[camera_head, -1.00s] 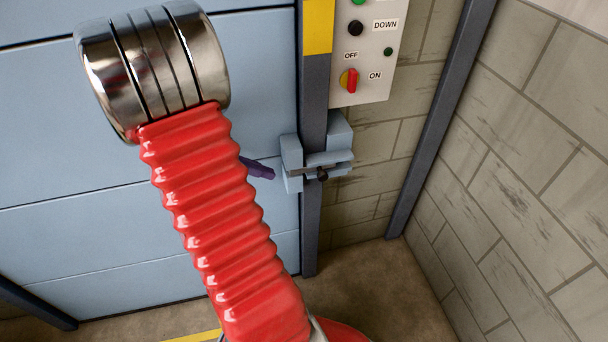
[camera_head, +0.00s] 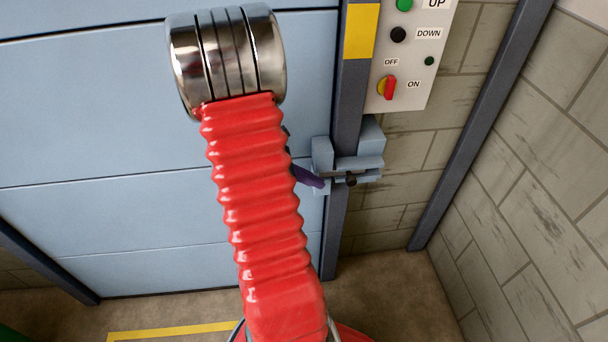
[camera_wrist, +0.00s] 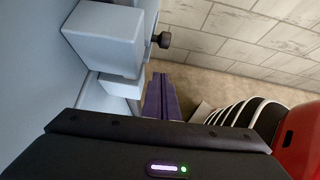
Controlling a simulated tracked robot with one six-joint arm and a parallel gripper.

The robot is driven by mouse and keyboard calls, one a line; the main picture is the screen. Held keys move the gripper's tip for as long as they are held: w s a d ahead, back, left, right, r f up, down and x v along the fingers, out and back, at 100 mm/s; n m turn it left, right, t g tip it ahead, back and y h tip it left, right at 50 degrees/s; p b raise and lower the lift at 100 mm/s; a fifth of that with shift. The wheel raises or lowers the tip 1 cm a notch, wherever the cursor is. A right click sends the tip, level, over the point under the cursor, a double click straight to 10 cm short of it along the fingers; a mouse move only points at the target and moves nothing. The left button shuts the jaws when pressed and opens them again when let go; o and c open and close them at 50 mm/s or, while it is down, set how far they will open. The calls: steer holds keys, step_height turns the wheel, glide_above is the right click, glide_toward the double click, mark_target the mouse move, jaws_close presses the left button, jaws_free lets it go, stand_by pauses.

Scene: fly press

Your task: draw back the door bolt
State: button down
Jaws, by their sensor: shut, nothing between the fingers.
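The door bolt (camera_head: 350,165) is a light-blue bracket at the right edge of the blue door, with a small dark knob (camera_head: 351,179) at its lower front. In the wrist view, the blue bolt block (camera_wrist: 105,35) is at upper left, and the dark knob (camera_wrist: 162,40) sticks out to its right. My gripper (camera_head: 318,182) shows as purple fingers just left of the bracket, overlapping its left edge in the head view. In the wrist view, the purple fingers (camera_wrist: 160,95) are shut together and empty, below the knob and apart from it. My red arm hides part of the door.
A control panel (camera_head: 410,55) with UP, DOWN and OFF/ON controls hangs above the bolt. A dark post (camera_head: 348,110) stands behind it. A brick wall (camera_head: 530,190) closes off the right side. The floor (camera_head: 400,290) below is clear.

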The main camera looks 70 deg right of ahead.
mark_target(343, 175)
steer(key=s+d, duration=0.1)
steer(key=s+d+f, duration=0.1)
steer(key=s, duration=0.1)
steer(key=shift+s+d, duration=0.2)
steer(key=shift+s, duration=0.1)
steer(key=shift+s+d+r, duration=0.1)
steer(key=shift+s+d, duration=0.25)
steer(key=shift+s, duration=0.2)
steer(key=shift+d, duration=0.1)
